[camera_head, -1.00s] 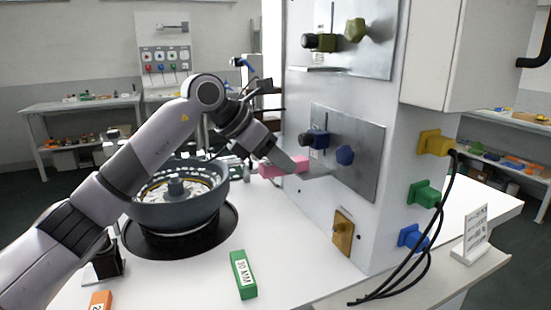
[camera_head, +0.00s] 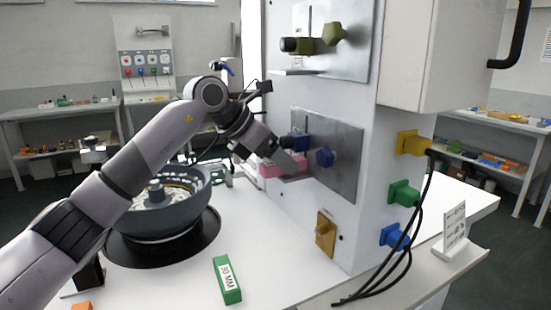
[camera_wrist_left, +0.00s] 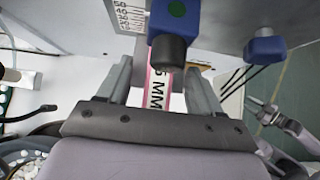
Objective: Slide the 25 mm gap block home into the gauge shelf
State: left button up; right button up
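The block is at the middle gauge shelf (camera_head: 335,160), a grey metal plate on the white column with a dark-tipped blue clamp (camera_head: 298,142) and a blue knob (camera_head: 325,157). The clamp is over the block in the wrist view (camera_wrist_left: 173,40). I cannot tell how deep the block sits.
A green 30 MM block (camera_head: 227,280) lies on the white bench; an orange block (camera_head: 82,306) is at the lower edge. A dark bowl feeder (camera_head: 160,215) stands behind my left arm. Plugs and black cables (camera_head: 415,240) hang on the column's right side.

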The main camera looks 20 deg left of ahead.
pick_arm(q)
jog(key=v, duration=0.7)
jog(key=shift+s, duration=0.2)
